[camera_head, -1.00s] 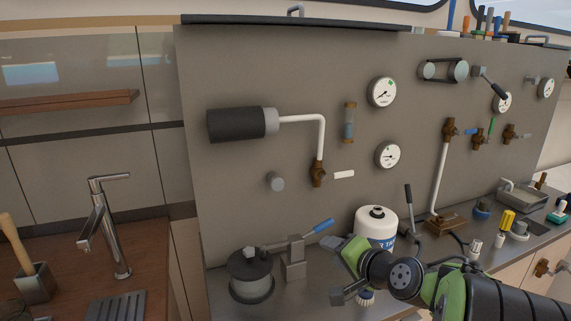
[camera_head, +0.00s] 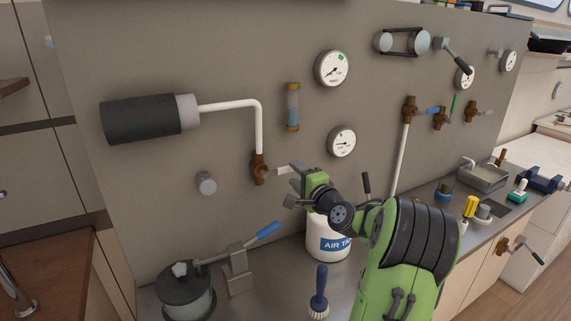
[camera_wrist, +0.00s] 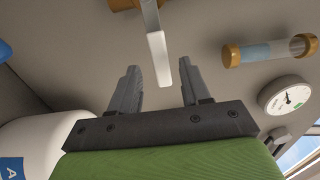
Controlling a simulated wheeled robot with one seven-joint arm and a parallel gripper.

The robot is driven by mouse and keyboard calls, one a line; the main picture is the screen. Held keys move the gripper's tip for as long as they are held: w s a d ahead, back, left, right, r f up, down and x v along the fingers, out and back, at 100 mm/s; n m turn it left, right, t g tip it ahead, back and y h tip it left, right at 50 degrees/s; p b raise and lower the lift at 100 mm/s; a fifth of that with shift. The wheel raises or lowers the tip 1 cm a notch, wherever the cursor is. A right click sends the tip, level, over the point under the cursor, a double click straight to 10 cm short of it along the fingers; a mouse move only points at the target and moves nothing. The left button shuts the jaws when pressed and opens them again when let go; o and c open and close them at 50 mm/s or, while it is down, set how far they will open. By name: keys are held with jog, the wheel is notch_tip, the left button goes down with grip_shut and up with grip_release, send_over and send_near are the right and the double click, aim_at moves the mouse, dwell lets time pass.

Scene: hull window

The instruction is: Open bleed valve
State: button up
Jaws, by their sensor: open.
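A brass valve (camera_head: 259,168) sits on the panel at the lower end of a white pipe. I see no label naming it the bleed valve. Its pale flat lever (camera_head: 282,170) points right; part of it is hidden by my gripper (camera_head: 290,186). In the wrist view, the lever (camera_wrist: 158,58) hangs from the brass body (camera_wrist: 122,4) at the top edge. Its free end lies between the two spread fingers of my gripper (camera_wrist: 159,72), with visible gaps on both sides. My gripper is open and holds nothing.
Below my gripper stands a white air tank (camera_head: 330,243). A blue-handled lever (camera_head: 262,232) and a blue brush (camera_head: 319,295) are nearby on the bench. A sight glass (camera_head: 292,107) and gauge (camera_head: 341,141) are on the panel. More brass valves (camera_head: 439,119) are at right.

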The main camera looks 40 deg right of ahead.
aim_at(291, 170)
jog(key=x, duration=0.6)
jog(key=shift+w, duration=0.1)
jog(key=shift+a, duration=0.1)
grip_shut()
